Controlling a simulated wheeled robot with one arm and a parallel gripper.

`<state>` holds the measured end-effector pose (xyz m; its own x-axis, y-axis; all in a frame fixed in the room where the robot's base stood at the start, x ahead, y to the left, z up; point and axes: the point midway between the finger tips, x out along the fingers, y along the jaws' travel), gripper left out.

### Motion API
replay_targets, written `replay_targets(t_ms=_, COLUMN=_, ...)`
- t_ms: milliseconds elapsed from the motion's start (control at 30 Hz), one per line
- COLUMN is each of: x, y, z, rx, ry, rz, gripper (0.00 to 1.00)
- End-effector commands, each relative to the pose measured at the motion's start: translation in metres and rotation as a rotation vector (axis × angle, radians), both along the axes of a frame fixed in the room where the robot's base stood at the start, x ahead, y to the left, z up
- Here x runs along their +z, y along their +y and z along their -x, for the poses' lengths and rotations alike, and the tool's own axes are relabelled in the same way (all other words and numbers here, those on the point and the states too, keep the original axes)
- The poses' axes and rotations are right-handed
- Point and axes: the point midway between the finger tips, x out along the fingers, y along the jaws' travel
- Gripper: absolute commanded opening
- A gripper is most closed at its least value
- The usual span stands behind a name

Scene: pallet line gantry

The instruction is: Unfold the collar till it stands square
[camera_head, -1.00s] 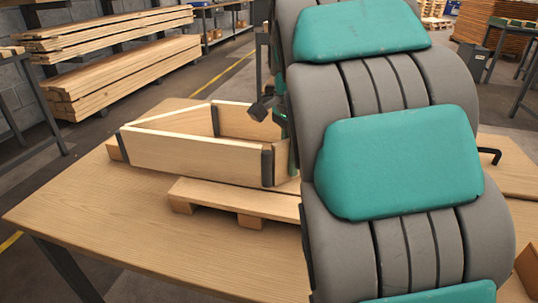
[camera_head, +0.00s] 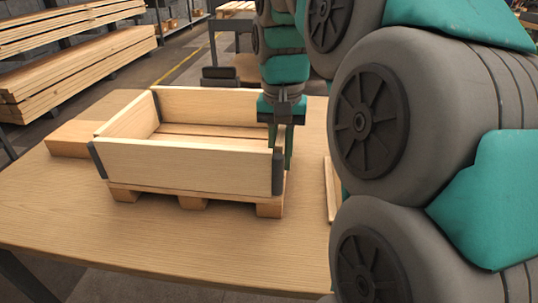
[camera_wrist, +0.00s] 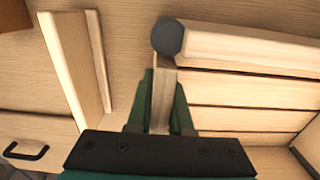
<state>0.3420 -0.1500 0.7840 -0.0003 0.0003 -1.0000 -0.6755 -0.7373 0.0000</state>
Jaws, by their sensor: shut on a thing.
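The collar (camera_head: 190,166) is a frame of pale boards with dark corner hinges, standing upright on a low wooden pallet (camera_head: 190,203). In the head view its front, left and back boards stand spread apart and look roughly square. The right side is mostly hidden by my arm. My gripper (camera_head: 281,150) is at the right side. In the wrist view my gripper (camera_wrist: 162,100) is shut on the collar's right board (camera_wrist: 162,95), a green finger on each face. A dark hinge (camera_wrist: 168,37) at that board's end joins another board (camera_wrist: 245,48), nearly at a right angle.
A wooden block (camera_head: 72,138) lies at the table's left. A flat wooden piece with a raised edge (camera_wrist: 78,65) lies beside the gripped board, and a black handle (camera_wrist: 26,151) is beyond it. The front of the table (camera_head: 130,230) is clear. Stacked timber (camera_head: 70,60) stands behind.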

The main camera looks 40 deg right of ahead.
Motion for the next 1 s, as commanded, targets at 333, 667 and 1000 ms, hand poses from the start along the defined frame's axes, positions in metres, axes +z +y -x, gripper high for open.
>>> replay_targets(t_ms=333, x=0.0009, y=-0.0052, z=0.0035, rx=0.031, ry=-0.002, rz=0.003, gripper=0.00)
replay_targets(t_ms=667, x=0.0009, y=-0.0057, z=0.0039, rx=0.029, ry=-0.001, rz=0.005, gripper=0.29)
replay_targets(t_ms=1000, x=0.0005, y=-0.0045, z=0.0035, rx=0.030, ry=-0.001, rz=0.002, gripper=0.49)
